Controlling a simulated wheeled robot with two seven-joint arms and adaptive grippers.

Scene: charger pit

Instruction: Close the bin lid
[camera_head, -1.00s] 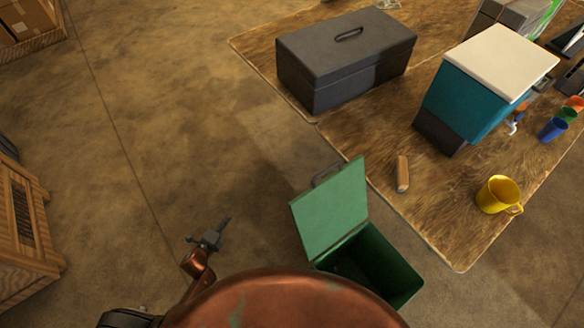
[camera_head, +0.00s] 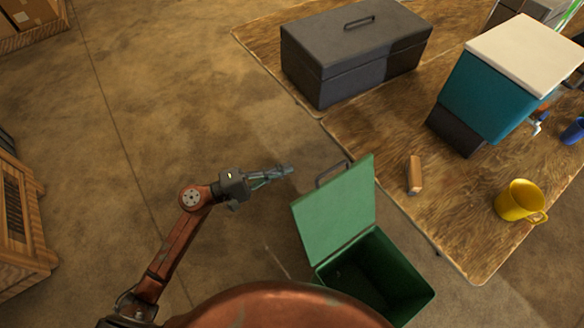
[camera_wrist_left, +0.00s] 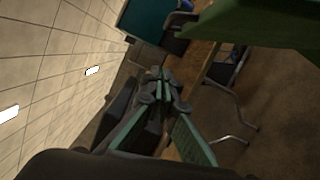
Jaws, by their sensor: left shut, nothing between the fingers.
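A green bin (camera_head: 375,275) stands on the floor beside the table, its inside showing and dark. Its green lid (camera_head: 335,210) is open and tilted up on the left side of the bin, with a grey handle (camera_head: 328,172) at its upper edge. My left gripper (camera_head: 288,170) is shut and empty, left of the lid's upper edge and apart from it. In the left wrist view the gripper's fingers (camera_wrist_left: 162,85) are together, and a green panel, likely the lid (camera_wrist_left: 265,25), shows at the upper right. My right gripper is not in view.
A wooden table (camera_head: 450,215) holds a dark toolbox (camera_head: 350,55), a teal cooler with a white lid (camera_head: 490,95), a brown block (camera_head: 414,174) and a yellow mug (camera_head: 518,202). A wooden crate (camera_head: 25,220) stands at far left. The floor (camera_head: 130,130) between is clear.

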